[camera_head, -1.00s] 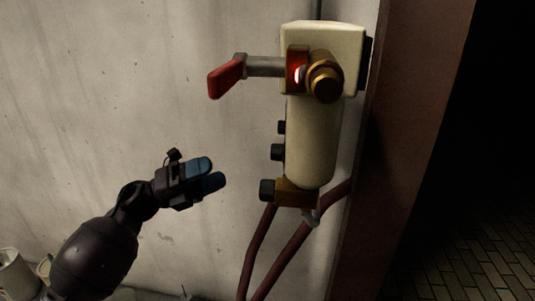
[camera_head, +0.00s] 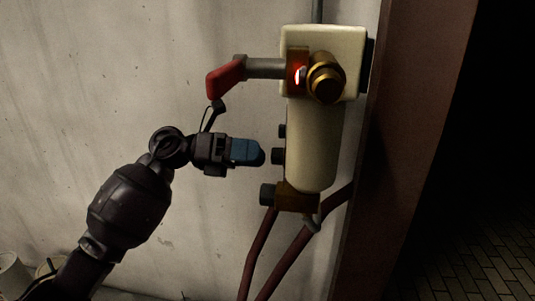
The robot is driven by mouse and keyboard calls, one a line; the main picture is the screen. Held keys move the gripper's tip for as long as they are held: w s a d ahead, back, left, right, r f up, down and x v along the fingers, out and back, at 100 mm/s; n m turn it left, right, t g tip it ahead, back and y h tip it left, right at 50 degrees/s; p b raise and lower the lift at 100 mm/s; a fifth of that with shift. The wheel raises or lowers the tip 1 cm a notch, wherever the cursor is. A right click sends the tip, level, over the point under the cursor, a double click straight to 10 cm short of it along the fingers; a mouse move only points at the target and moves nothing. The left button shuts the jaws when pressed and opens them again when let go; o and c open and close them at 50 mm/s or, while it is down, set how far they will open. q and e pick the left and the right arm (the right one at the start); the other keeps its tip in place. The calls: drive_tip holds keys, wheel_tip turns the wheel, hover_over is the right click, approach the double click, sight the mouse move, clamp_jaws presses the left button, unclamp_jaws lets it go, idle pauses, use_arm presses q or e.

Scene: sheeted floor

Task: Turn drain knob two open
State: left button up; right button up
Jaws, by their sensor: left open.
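Several small black knobs stick out to the left of a cream cylinder (camera_head: 315,150) on the wall. The top one (camera_head: 282,131) is small, the middle one (camera_head: 277,156) is larger, and the low one (camera_head: 268,194) sits on a brass block (camera_head: 297,197). No label shows which is drain knob two. My left gripper (camera_head: 262,154) is level with the middle knob, its blue fingertips pointing right at it with a small gap in the picture. The fingers overlap in this view; the jaws are open and nothing is between them. My right gripper is not in view.
A red-handled lever (camera_head: 225,78) on a grey pipe hangs above my left gripper. A brass fitting (camera_head: 325,78) sits on the cream box. Dark red hoses (camera_head: 257,255) run down below. A brown post (camera_head: 415,130) stands on the right.

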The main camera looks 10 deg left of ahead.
sight(277, 156)
use_arm(q)
drive_tip(key=d, duration=0.3)
drive_tip(key=shift+d, duration=0.1)
drive_tip(key=shift+c, duration=0.4)
